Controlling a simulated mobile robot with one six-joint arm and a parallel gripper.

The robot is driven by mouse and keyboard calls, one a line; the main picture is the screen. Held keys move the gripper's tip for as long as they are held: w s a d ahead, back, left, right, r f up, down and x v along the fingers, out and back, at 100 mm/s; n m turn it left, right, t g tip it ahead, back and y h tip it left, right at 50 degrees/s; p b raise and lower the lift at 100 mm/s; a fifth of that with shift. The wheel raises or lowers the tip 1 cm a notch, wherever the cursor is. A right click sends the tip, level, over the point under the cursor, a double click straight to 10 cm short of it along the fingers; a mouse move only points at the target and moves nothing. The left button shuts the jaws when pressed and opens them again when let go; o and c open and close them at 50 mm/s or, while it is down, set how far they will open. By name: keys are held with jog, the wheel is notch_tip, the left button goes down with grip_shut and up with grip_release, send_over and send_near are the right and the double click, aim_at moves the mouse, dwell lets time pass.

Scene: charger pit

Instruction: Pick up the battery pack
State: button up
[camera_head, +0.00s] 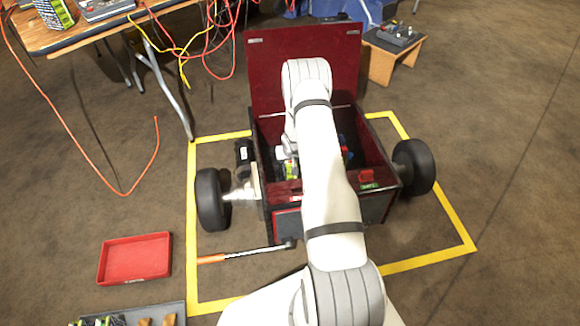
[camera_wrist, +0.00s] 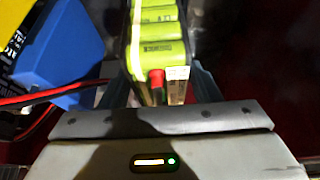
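The battery pack (camera_wrist: 157,40) has bright green cells in a dark frame, with a red connector and a white label at its near end. In the wrist view it lies between the two grey fingers of my gripper (camera_wrist: 160,80). The fingers come close to both its sides; whether they press on it cannot be made out. In the head view a green bit of the pack (camera_head: 291,171) shows inside the dark red wheeled box (camera_head: 380,178), left of my arm. My arm reaches down into the box and hides much of its inside.
The box's red lid (camera_head: 270,75) stands open at the back. In the wrist view a blue block (camera_wrist: 60,45) and red and black wires (camera_wrist: 50,97) lie left of the pack. A red tray (camera_head: 135,259) and an orange-handled tool (camera_head: 225,257) lie on the floor.

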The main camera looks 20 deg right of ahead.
grip_shut()
dwell(0.4)
jog(key=shift+w+r, duration=0.1)
